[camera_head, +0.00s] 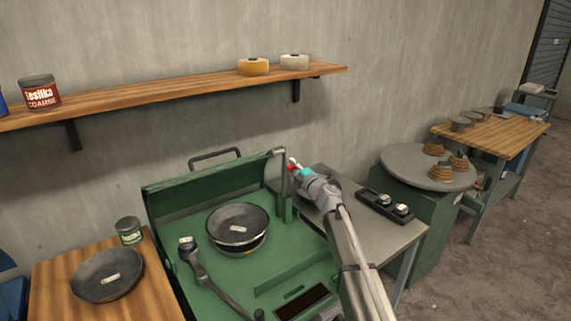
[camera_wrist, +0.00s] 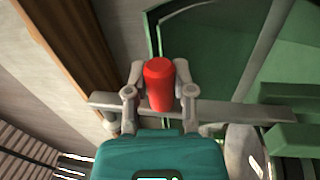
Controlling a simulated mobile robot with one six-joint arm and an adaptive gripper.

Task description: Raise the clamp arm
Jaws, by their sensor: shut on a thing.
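The clamp arm's red handle (camera_wrist: 159,84) stands between the two fingers of my gripper (camera_wrist: 160,88) in the wrist view. My gripper is shut on it. In the head view a small red part of the handle (camera_head: 291,165) shows at the tip of my gripper (camera_head: 295,168), by the upper right corner of the green machine (camera_head: 165,204). A grey metal bar (camera_wrist: 245,113) runs sideways behind the handle in the wrist view. It looks like the clamp arm. The join between handle and bar is partly hidden by my gripper.
Dark bowls (camera_head: 238,223) sit in the green machine, beside a jointed grey arm (camera_head: 198,268). Another dark bowl (camera_head: 106,275) and a green tin (camera_head: 129,231) are on the left wooden table. A shelf (camera_head: 170,91) runs above. A control box (camera_head: 385,206) lies on the grey table at right.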

